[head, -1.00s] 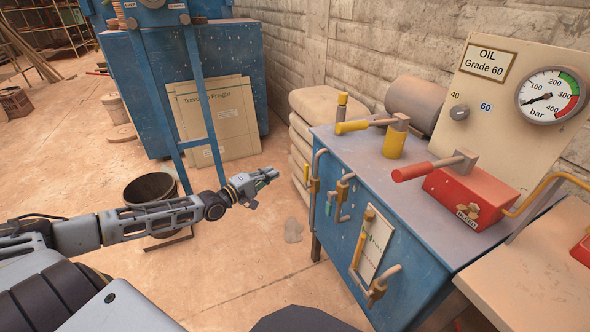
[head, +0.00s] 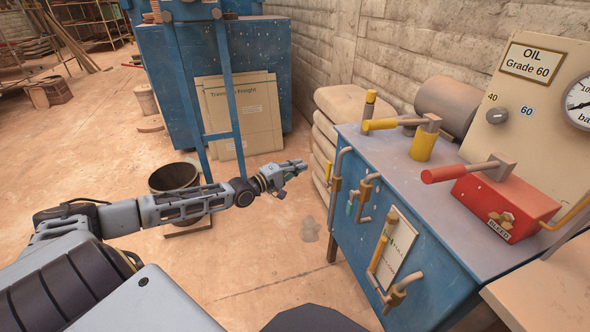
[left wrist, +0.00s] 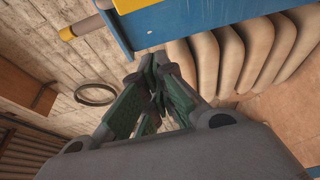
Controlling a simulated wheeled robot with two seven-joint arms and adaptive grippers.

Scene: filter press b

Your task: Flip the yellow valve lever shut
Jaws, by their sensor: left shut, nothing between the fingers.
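The yellow valve lever (head: 379,125) lies roughly level above the blue cabinet top, its yellow grip pointing left. A grey link joins it to a yellow cylindrical valve body (head: 423,147). My left gripper (head: 302,164) is left of the cabinet, lower in the picture than the lever and apart from it. It is shut and empty; its green-lined fingers (left wrist: 157,88) fill the middle of the left wrist view. A yellow-ended bar (left wrist: 68,33) shows at that view's upper left; I cannot tell whether it is this lever. My right gripper is out of view.
The blue cabinet (head: 400,235) has pipes on its front. A red-handled lever (head: 452,173) on a red BLEED box stands to the right. Stacked sacks (head: 343,106) stand behind the cabinet's left corner. A bucket (head: 174,177) is on the floor. Open floor lies left of the cabinet.

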